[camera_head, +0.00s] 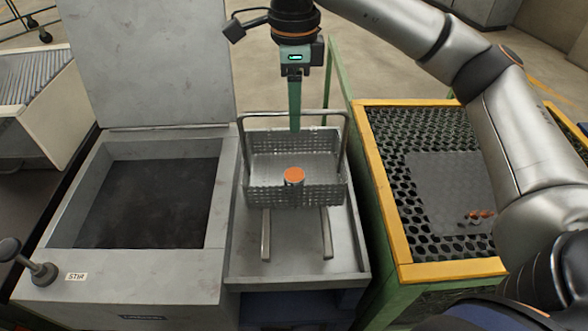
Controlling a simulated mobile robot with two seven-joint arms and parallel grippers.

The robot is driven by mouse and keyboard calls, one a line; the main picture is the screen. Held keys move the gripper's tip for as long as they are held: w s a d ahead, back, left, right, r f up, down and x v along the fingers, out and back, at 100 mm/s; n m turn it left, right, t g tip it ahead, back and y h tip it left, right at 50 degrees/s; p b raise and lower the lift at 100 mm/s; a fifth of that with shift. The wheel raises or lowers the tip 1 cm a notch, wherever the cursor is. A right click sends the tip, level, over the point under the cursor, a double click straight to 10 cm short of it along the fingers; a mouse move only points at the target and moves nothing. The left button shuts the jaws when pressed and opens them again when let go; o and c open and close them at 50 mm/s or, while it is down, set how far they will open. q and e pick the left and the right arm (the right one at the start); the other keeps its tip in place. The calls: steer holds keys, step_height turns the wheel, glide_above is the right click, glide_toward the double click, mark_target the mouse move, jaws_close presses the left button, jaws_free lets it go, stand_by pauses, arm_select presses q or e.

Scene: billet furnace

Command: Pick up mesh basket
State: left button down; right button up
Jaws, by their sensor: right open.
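The grey mesh basket (265,194) stands upright on a metal drain tray (345,258), in the middle of the head view. A raised bar handle (325,112) spans its back part. A short cylinder with an orange top (294,176) stands inside the basket. My right gripper (294,122) points down from above at the handle, with its green fingers in line with the middle of the bar. It is open, though the fingers overlap in this view and the gap is hidden. I cannot tell whether they touch the bar. My left gripper is not in view.
Left of the tray is a grey tank with a dark opening (150,205), a raised lid (150,65) and a STIR knob (42,272). On the right, a yellow-edged perforated table (385,185) holds a grey plate (450,185) with small copper-coloured pieces (478,216).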

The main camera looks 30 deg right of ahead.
steer(key=shift+f, duration=0.45)
jaws_close()
steer(key=shift+r, duration=0.1)
stand_by(1.0)
